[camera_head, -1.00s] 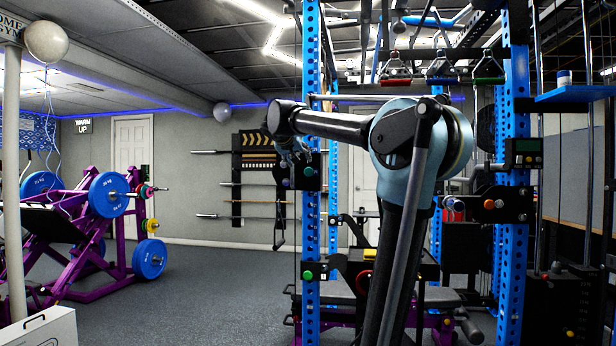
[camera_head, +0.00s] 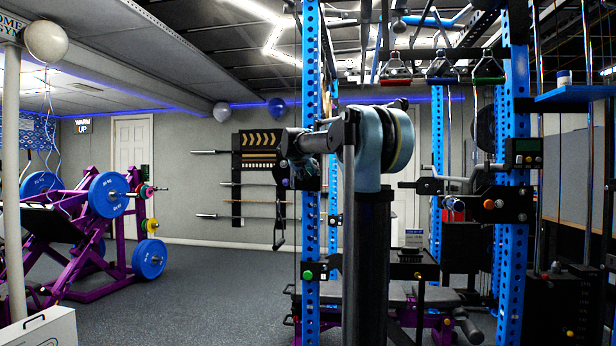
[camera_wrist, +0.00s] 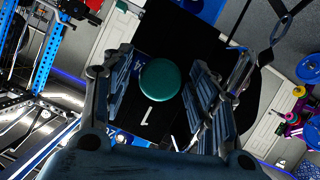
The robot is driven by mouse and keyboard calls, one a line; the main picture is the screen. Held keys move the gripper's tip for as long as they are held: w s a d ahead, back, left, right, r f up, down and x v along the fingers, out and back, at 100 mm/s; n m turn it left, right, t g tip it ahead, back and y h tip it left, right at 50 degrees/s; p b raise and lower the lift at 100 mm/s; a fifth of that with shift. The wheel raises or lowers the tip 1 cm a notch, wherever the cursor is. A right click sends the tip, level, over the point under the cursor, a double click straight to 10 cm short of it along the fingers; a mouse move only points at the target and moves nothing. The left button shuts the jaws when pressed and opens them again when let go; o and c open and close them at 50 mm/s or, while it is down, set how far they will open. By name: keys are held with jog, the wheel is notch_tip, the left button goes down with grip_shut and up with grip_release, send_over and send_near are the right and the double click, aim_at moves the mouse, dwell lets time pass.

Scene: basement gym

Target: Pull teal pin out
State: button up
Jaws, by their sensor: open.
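The teal pin shows its round, glossy head (camera_wrist: 160,79) in the wrist view, in front of a black block with white markings. My gripper (camera_wrist: 163,90) is open there, with one finger on each side of the pin's head. I see a gap on both sides of the head, and the fingers do not look closed on it. How far the fingertips reach past the head is unclear. In the head view my gripper (camera_head: 303,172) is at the black housing on the left blue upright (camera_head: 310,225). My gripper and wrist hide the teal pin in that view.
A lower housing on the same upright has a green knob (camera_head: 308,275). The right blue upright (camera_head: 512,240) carries a housing with an orange knob (camera_head: 489,204). A bench (camera_head: 400,295) stands between the uprights. A purple plate-loaded machine (camera_head: 120,235) stands left, with open floor between.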

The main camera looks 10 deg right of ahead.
jog(key=shift+w+f, duration=0.1)
jog(key=shift+w, duration=0.1)
grip_shut()
jog(key=shift+s+a, duration=0.15)
jog(key=shift+s, duration=0.4)
jog(key=shift+s+a, duration=0.15)
jog(key=shift+s, duration=0.35)
grip_release()
